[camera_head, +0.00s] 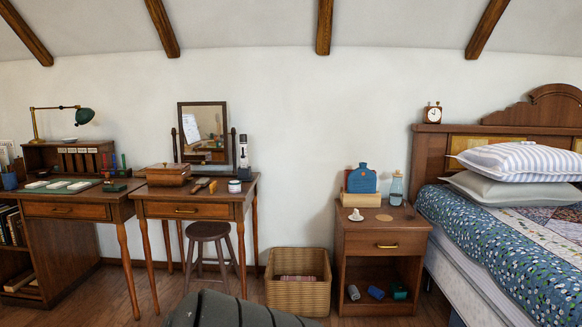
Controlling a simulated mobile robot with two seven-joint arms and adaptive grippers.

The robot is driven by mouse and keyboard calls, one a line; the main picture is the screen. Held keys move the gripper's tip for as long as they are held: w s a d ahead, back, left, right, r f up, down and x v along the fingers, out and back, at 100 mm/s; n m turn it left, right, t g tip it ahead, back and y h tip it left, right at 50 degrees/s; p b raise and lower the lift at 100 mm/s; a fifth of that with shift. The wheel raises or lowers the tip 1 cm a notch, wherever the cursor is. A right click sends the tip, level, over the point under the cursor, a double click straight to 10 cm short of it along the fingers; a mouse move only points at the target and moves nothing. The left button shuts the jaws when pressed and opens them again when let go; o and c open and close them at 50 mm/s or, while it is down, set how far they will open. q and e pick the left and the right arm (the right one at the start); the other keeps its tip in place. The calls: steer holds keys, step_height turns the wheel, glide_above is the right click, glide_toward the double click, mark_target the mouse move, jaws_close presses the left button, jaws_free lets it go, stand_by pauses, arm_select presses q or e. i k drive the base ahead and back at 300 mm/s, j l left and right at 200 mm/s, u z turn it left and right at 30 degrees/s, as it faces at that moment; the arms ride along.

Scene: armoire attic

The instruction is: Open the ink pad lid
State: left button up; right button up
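A small dark green flat box (115,187), which may be the ink pad, lies at the right end of the writing desk (66,211). It is small in this view, and it looks shut, but I cannot make out its lid clearly. To its left, a green desk mat (37,189) bears several pale flat items. Neither of my grippers is in view, and nothing is seen touching the box.
A dressing table (188,210) with a wooden box (168,174) and a mirror (203,132) stands right of the desk. A stool (208,232), wicker basket (298,295), nightstand (381,243) and bed (510,237) follow. A dark grey rounded shape fills the bottom centre.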

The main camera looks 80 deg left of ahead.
mark_target(112, 187)
steer(key=j+u, duration=0.1)
steer(key=u, duration=0.4)
steer(key=j+u, duration=0.15)
steer(key=u, duration=0.35)
steer(key=j+u, duration=0.1)
steer(key=u, duration=0.35)
steer(key=i+j+u, duration=0.2)
steer(key=j, duration=0.15)
steer(key=i+j+u, duration=0.1)
steer(key=j+u, duration=0.15)
steer(key=j, duration=0.15)
steer(key=i+j+u, duration=0.45)
steer(key=u, duration=0.2)
steer(key=i+j+u, duration=0.4)
steer(key=i+u, duration=0.2)
steer(key=u, duration=0.25)
steer(key=i+j+u, duration=0.15)
steer(key=u, duration=0.25)
steer(key=i+u, duration=0.25)
steer(key=u, duration=0.15)
steer(key=i+u, duration=0.5)
steer(key=u, duration=0.25)
steer(key=i+j+z, duration=0.25)
steer(key=i+z, duration=0.15)
steer(key=i, duration=0.2)
steer(key=i+j+z, duration=0.65)
steer(key=z, duration=0.15)
steer(key=i+j+z, duration=0.65)
